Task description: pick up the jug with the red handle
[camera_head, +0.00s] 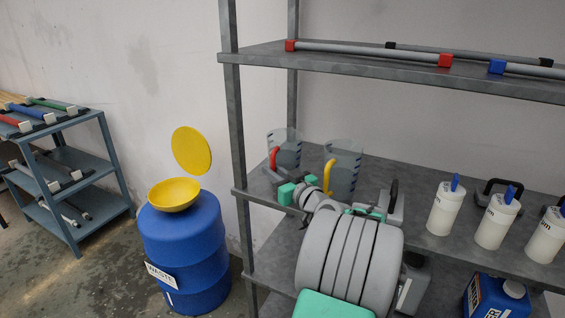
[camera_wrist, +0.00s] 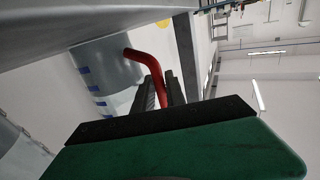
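The jug with the red handle (camera_head: 291,151) is clear grey plastic and stands upright on the middle shelf, at its left end. In the wrist view the jug (camera_wrist: 108,75) lies sideways, with blue marks on its wall and its red handle (camera_wrist: 148,62) running down between my fingers. My gripper (camera_wrist: 160,92) has its two dark fingers close together, one on each side of the handle, with little gap visible; it looks shut on it. In the head view my gripper (camera_head: 272,174) reaches the handle from the front, partly hidden by its green parts.
A jug with a yellow handle (camera_head: 345,168) stands just right, close to my arm. White bottles (camera_head: 446,207) stand farther right. An upper shelf (camera_head: 400,70) hangs above. A blue waste barrel (camera_head: 186,250) with a yellow bowl (camera_head: 174,194) is left of the rack.

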